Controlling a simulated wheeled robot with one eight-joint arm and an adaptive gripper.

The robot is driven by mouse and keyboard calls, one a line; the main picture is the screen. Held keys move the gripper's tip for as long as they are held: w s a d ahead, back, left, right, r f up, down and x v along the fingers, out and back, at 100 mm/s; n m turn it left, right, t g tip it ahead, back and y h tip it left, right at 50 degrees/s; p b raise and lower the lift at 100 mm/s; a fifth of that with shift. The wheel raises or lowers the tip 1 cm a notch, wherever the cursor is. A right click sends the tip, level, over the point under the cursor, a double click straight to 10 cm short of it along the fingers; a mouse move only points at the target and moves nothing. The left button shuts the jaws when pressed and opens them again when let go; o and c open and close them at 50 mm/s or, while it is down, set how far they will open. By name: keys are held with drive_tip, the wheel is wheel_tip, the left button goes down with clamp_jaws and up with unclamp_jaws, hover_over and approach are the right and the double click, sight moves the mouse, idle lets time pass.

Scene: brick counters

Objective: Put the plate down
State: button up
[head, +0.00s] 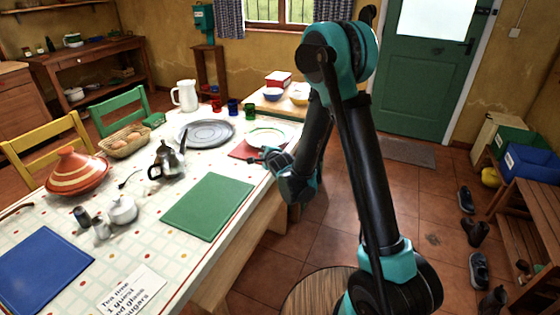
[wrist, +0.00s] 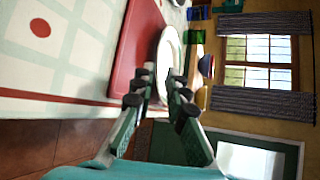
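The plate (head: 267,136) is white with a coloured ring and lies level near the table's right edge in the head view, by the red mat (head: 243,150). In the wrist view the plate (wrist: 169,48) shows as a narrow oval just above the red mat (wrist: 134,45), its near rim between the fingertips. My gripper (head: 267,155) is at the plate's near rim; in the wrist view its fingers (wrist: 160,92) are close together on both sides of that rim, shut on it. The fingers hide part of the rim. Whether the plate touches the mat is unclear.
A grey round tray (head: 206,132) lies left of the plate. Cups (head: 233,107) and bowls (head: 299,95) stand behind the plate.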

drive_tip(key=s+d+r+n+g+h, duration=0.2)
drive_tip(key=s+d+n, duration=0.25)
drive_tip(key=d, duration=0.65)
drive_tip(key=s+d+r+n+g+h, duration=0.1)
drive_tip(key=s+d+n+g+h, duration=0.15)
drive_tip(key=s+d, duration=0.6)
drive_tip(key=s+d+f+n+g, duration=0.1)
drive_tip(key=s+d+n, duration=0.4)
drive_tip(key=s, duration=0.5)
drive_tip(key=s+d+f+n+g, duration=0.2)
drive_tip(key=s+d+n, duration=0.3)
drive_tip(key=s, duration=0.5)
drive_tip(key=d+g+h, duration=0.1)
drive_tip(key=d, duration=0.1)
drive_tip(key=shift+d+f, duration=0.15)
drive_tip(key=shift+d, duration=0.2)
